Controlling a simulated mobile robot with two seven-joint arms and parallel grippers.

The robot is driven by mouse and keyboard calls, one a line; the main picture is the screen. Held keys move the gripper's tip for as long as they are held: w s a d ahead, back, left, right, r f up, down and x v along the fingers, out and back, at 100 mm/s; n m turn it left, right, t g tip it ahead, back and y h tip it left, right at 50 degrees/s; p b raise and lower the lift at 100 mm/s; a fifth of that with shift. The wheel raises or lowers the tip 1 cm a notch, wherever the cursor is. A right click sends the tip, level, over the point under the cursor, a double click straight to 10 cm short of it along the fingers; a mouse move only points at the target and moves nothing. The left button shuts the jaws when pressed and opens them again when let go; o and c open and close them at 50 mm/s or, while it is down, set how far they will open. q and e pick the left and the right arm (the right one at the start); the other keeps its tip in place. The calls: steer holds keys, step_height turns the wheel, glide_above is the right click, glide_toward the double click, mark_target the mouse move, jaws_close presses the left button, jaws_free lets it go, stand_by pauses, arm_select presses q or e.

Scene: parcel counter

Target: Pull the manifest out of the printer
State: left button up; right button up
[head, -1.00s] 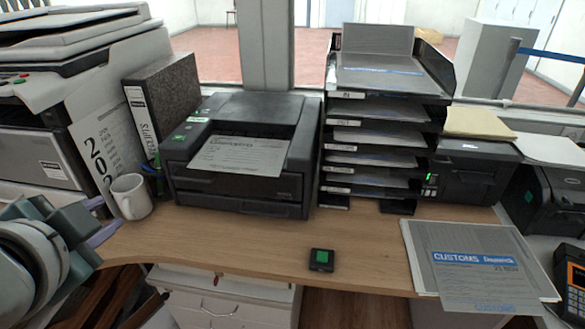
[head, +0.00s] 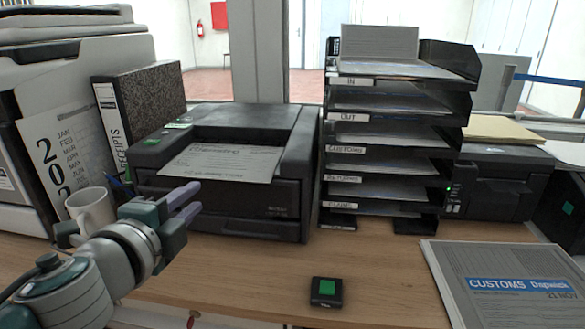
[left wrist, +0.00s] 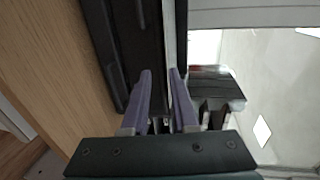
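The manifest (head: 222,163) is a printed grey-white sheet lying on top of the black printer (head: 285,203), its front edge at the printer's front. My left gripper (head: 188,200) is in front of the printer's left part, below and apart from the sheet's front edge in the head view. Its two purple fingers stand apart in the left wrist view (left wrist: 161,76), with nothing visibly held. The dark printer body (left wrist: 125,45) is beside the fingers there. A thin pale strip runs beyond the fingertips; I cannot tell if it is the sheet. My right gripper is out of view.
A white mug (head: 90,210) and a receipts binder (head: 140,110) stand left of the printer. A labelled tray stack (head: 345,148) stands close on its right. A small black box with a green top (head: 326,292) lies in front. A customs folder (head: 505,285) lies at right.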

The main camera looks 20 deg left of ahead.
mark_target(210, 177)
arm_select(q)
steer(key=shift+r+b+x, duration=0.2)
steer(key=shift+b+x, duration=0.05)
steer(key=shift+x, duration=0.9)
steer(key=shift+r+b+x, duration=0.25)
steer(key=shift+x, duration=0.9)
steer(key=shift+r+b+x, duration=0.2)
steer(key=shift+b+x, duration=0.05)
steer(key=shift+x, duration=0.95)
steer(key=shift+c, duration=0.2)
jaws_close()
